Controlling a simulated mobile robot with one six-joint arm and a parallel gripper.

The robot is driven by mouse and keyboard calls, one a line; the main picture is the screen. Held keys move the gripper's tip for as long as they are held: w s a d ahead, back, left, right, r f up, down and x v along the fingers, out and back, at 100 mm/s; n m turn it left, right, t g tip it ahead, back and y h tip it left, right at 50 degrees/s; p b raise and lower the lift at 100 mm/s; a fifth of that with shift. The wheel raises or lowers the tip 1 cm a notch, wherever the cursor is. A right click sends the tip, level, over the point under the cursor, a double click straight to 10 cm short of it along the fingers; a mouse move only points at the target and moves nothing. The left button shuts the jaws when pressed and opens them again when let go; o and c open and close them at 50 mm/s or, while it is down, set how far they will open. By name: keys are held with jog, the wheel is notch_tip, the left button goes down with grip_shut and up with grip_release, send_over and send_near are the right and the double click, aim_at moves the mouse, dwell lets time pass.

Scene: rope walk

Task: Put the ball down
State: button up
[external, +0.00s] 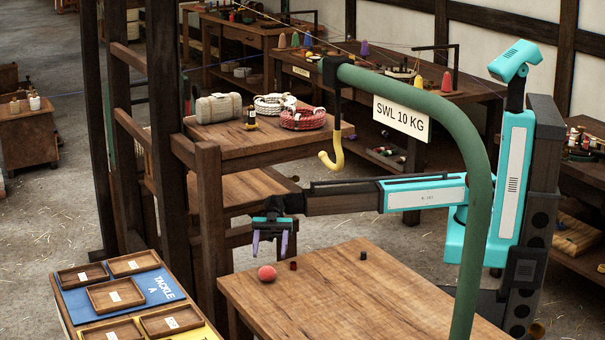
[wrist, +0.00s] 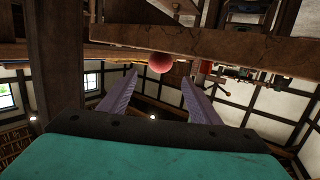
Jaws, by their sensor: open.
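The red ball (external: 266,273) rests on the wooden table (external: 340,295) near its left end. My gripper (external: 270,254) is open and empty, with its two purple fingers pointing down just above the ball in the external view. In the wrist view, which looks upside down, the ball (wrist: 160,62) shows just past the spread fingertips (wrist: 160,77), centred between them. A gap to the ball seems to show, but its depth is hard to tell. Nothing hides the ball.
Two small dark pieces, one (external: 293,265) near the ball and one (external: 363,255) farther right, stand on the table. A green post with a yellow hook (external: 331,160) rises in front. Small trays (external: 115,295) lie on a board at left. A wooden rack post (external: 208,230) stands close by.

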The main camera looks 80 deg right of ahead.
jog(key=shift+w+d+r, duration=0.1)
jog(key=shift+d, duration=0.45)
dwell(0.4)
